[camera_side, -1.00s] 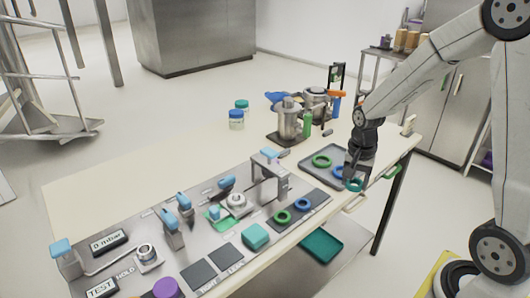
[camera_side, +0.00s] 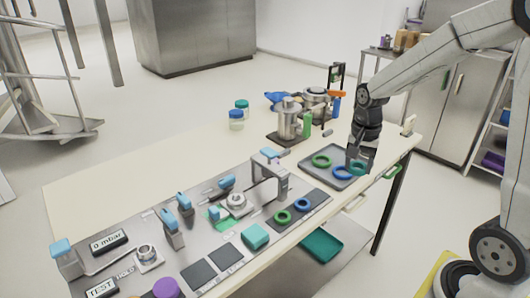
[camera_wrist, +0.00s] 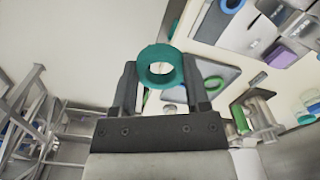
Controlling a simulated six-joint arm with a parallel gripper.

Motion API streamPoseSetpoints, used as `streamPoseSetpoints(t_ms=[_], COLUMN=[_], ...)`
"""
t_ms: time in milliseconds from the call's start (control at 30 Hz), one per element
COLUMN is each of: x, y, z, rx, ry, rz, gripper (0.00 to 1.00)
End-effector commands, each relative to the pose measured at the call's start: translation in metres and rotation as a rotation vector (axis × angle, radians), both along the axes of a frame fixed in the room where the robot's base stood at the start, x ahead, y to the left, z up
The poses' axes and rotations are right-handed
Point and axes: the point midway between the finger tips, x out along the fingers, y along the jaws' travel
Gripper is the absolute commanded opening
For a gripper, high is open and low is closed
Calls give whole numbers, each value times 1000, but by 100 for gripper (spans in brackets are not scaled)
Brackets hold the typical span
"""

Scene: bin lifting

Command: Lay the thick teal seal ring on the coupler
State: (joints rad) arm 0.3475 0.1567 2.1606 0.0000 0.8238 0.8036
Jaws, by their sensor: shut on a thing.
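My gripper (camera_side: 359,162) is shut on the thick teal seal ring (camera_side: 358,169) and holds it above the right end of the grey tray. In the wrist view the ring (camera_wrist: 160,53) sits between the two fingers of the gripper (camera_wrist: 160,80), its hole facing the camera. Two round metal fittings stand on the steel work plate: one near the middle (camera_side: 237,201) and one at the left (camera_side: 147,252). I cannot tell for sure which is the coupler. Both are well left of my gripper, with no ring visible on top.
The grey tray (camera_side: 318,177) holds a green ring (camera_side: 321,161) and a blue ring (camera_side: 342,173). A dark mat holds another green ring (camera_side: 283,217) and blue ring (camera_side: 303,204). A grey bridge (camera_side: 270,168) and blue-topped clamps (camera_side: 172,230) rise from the plate. Metal pots (camera_side: 289,120) stand behind.

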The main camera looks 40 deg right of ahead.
Motion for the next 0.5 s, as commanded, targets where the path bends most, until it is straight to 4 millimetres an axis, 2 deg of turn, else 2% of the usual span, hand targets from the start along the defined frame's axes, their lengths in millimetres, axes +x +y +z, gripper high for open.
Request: streamPoseSetpoints(t_ms=[333,500], x=[37,63], y=[9,17], z=[4,6], rx=[0,0], ry=[1,1], rz=[59,103], gripper=[4,4])
